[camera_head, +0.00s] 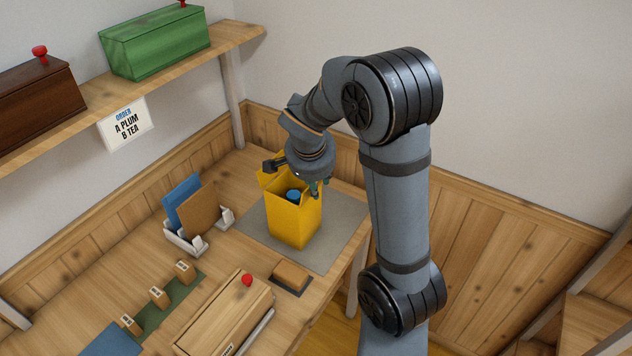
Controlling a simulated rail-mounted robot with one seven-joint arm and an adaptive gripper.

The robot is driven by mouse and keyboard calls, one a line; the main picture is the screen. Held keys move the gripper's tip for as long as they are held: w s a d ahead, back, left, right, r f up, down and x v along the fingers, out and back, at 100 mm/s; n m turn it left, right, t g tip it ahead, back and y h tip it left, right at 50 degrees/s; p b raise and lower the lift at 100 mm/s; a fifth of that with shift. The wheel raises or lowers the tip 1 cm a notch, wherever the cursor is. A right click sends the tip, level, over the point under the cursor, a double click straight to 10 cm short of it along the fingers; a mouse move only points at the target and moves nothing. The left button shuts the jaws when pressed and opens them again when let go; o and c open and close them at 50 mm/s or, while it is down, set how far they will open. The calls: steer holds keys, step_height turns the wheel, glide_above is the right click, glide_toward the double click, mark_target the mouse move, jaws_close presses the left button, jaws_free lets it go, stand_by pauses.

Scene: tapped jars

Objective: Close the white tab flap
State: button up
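A yellow box (294,220) stands upright on a grey mat on the wooden table, with its top open. At least one yellow flap (268,177) stands up at its back left. A blue round-topped thing (293,195) shows inside the box. I cannot make out a white tab on any flap; my arm hides part of the box's top and back. My gripper (318,189) points down at the box's right upper edge. It is small and partly hidden, so I cannot tell whether its fingers are open or touch the box.
A white rack (186,240) with blue and brown boards stands left of the grey mat (345,212). A brown block (291,275) on a dark base and a red-knobbed wooden box (225,315) are in front. A sign (127,125) hangs below the shelf (225,45).

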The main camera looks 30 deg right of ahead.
steer(key=shift+c, duration=0.3)
jaws_close()
stand_by(0.3)
